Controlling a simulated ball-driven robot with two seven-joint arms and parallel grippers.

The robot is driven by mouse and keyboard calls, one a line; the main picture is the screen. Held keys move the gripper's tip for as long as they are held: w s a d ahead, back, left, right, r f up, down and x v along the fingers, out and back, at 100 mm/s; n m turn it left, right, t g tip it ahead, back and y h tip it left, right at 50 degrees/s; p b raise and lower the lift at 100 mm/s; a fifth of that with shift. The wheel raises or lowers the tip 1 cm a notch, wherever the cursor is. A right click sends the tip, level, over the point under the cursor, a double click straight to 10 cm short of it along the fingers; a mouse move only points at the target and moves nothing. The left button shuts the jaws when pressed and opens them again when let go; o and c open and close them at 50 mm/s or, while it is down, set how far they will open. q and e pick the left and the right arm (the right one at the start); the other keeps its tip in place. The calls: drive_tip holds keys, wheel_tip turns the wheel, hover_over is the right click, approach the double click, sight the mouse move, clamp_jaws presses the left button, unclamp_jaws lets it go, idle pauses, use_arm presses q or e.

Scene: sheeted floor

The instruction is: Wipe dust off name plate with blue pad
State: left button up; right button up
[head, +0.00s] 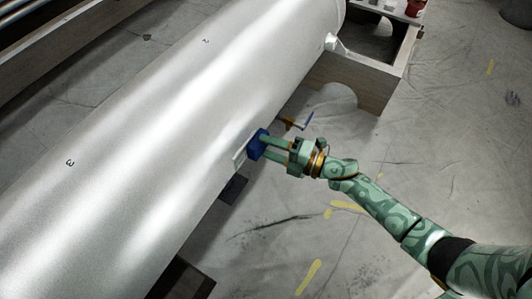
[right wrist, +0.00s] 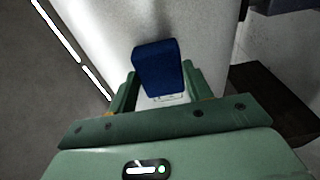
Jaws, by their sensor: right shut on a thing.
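The blue pad (head: 257,145) is in my right gripper (head: 265,146), which is shut on it. The pad is against or very close to the name plate (head: 240,158), a small pale plate on the side of the large silver cylinder (head: 150,120). In the right wrist view the pad (right wrist: 158,70) stands between my fingers (right wrist: 158,92), with the pale surface behind it. The pad hides part of the plate, and I cannot make out any dust. My left gripper is not in view.
A wooden cradle (head: 380,88) supports the cylinder at the back right. A small object with a blue handle (head: 307,120) is just beyond my right gripper. The sheeted floor (head: 440,150) is mostly open on the right, with yellow marks (head: 308,277).

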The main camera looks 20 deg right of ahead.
drive_tip(key=shift+w+d+r, duration=0.25)
drive_tip(key=shift+w+d, duration=0.05)
drive_tip(key=shift+w, duration=0.15)
drive_tip(key=shift+c, duration=0.4)
drive_tip(key=v, duration=0.6)
drive_tip(key=shift+s+a+p, duration=0.35)
drive_tip(key=shift+p, duration=0.1)
drive_tip(key=shift+f, duration=0.1)
drive_tip(key=shift+v, duration=1.5)
